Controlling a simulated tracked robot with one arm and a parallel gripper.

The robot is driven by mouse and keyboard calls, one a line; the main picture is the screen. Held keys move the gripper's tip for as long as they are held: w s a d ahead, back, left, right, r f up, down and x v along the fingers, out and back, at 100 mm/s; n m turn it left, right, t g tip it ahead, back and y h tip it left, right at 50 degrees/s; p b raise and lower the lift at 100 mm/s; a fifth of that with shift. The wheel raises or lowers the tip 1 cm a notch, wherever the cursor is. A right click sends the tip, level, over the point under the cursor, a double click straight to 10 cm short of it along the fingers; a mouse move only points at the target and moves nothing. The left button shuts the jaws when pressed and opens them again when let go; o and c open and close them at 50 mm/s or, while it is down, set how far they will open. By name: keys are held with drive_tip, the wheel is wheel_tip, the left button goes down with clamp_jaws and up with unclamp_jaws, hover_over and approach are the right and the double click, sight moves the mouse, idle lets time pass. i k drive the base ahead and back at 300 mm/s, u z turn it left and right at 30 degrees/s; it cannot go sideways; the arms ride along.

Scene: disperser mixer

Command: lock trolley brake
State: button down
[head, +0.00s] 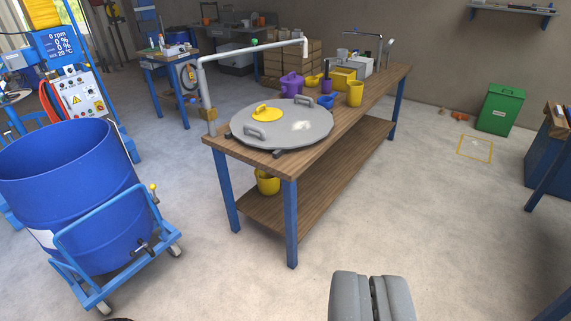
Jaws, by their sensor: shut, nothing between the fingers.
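The blue trolley (103,296) stands on the floor at the left and carries a large open blue drum (85,205). Its push frame faces my side, and grey caster wheels (175,250) show at its lower corners. A short lever with a yellow knob (153,188) stands up at the frame's right side; I cannot tell for sure whether it is the brake. A dark valve-like fitting (141,246) sits low on the drum. My gripper (371,278) is at the bottom, right of centre, shut and empty, well apart from the trolley.
A wooden bench (345,130) with blue legs stands in the middle, bearing a grey lid (290,135) and several containers. A control panel (85,95) stands behind the drum. A green bin (500,110) is at the right. The floor before the bench is clear.

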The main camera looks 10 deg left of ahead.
sight(155, 201)
drive_tip(key=u, duration=0.05)
drive_tip(key=i, duration=1.4)
drive_tip(key=u, duration=0.55)
drive_tip(key=i, duration=1.6)
drive_tip(key=u, duration=0.8)
drive_tip(key=i, duration=0.75)
drive_tip(key=u, duration=0.15)
